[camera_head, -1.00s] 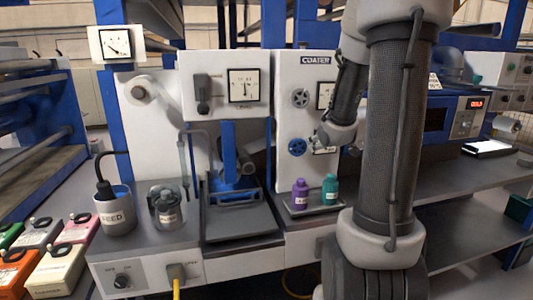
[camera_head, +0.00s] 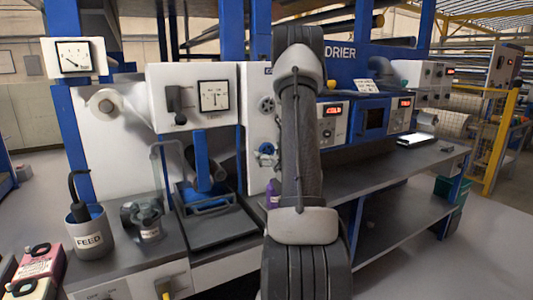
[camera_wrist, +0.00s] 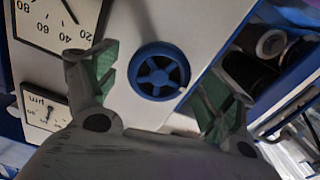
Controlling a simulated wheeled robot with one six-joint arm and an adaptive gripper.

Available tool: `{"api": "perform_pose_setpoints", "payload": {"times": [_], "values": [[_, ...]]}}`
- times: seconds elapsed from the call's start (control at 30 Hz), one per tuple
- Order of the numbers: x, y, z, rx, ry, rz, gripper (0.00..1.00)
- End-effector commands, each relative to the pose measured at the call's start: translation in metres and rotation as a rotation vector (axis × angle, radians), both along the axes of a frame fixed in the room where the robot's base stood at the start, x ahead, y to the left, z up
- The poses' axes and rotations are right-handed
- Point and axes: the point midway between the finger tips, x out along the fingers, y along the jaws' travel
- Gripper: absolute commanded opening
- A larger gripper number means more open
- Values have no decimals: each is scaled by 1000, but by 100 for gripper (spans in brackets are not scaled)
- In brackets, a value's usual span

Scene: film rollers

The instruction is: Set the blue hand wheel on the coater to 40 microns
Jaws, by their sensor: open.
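The blue hand wheel (camera_wrist: 160,72) on the coater's pale panel has several spokes and a dark hub. In the wrist view it lies between the two green-padded fingers of my gripper (camera_wrist: 157,82), which is open. I see no finger closed on its rim. A small dial marked µm (camera_wrist: 44,110) is at the left; its reading is too small to tell. In the head view the wheel (camera_head: 266,148) shows just left of my arm, which hides most of the gripper and the coater panel (camera_head: 256,110).
A larger dial (camera_wrist: 62,20) sits above the µm dial in the wrist view. Dark rollers (camera_wrist: 262,55) are at the upper right. In the head view, a purple bottle (camera_head: 273,193) is partly behind my arm. The FEED pot (camera_head: 89,228) stands at the left, the drier (camera_head: 372,115) at the right.

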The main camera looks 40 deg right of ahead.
Motion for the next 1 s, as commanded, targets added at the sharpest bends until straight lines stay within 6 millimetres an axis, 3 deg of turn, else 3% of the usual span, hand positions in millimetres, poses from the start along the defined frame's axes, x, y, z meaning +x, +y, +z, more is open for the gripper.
{"api": "perform_pose_setpoints", "payload": {"times": [0.17, 0.43, 0.7, 1.0], "values": [[15, -3, 0, 0, 0, 0, 83], [16, -4, 0, 1, 1, -1, 83], [16, -4, 0, 0, 1, -1, 37], [16, -4, 0, 22, -6, -1, 37]]}}
